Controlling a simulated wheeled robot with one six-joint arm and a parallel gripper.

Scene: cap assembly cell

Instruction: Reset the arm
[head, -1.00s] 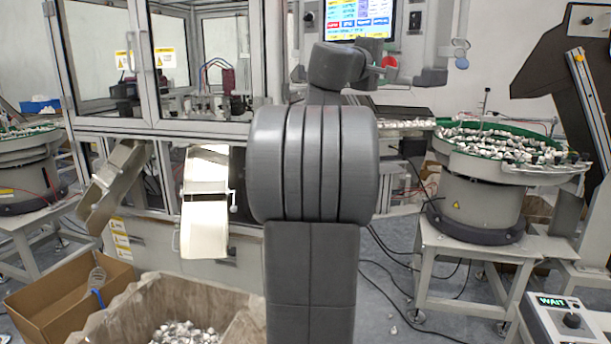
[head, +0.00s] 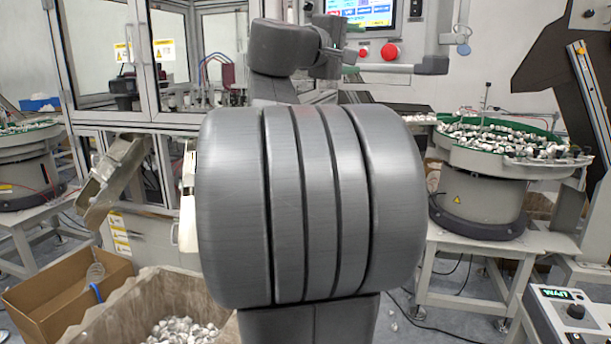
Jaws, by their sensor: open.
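My gripper (head: 336,50) shows small at the upper middle, at the right end of my wrist, in front of the machine and below the control screen (head: 362,12). Its jaws are open, with nothing seen between them, though the fingers are small and partly overlap the background. My arm is folded, and its large grey joint fills the middle of the view. The joint hides much of the machine front and the floor behind it.
A glazed machine cabinet (head: 112,55) stands at the left. A bowl feeder (head: 490,190) full of small caps is at the right, another (head: 28,165) at far left. A cardboard box (head: 60,300) and a lined bin (head: 125,315) with caps stand at the lower left. A red button (head: 390,52) sits near the screen.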

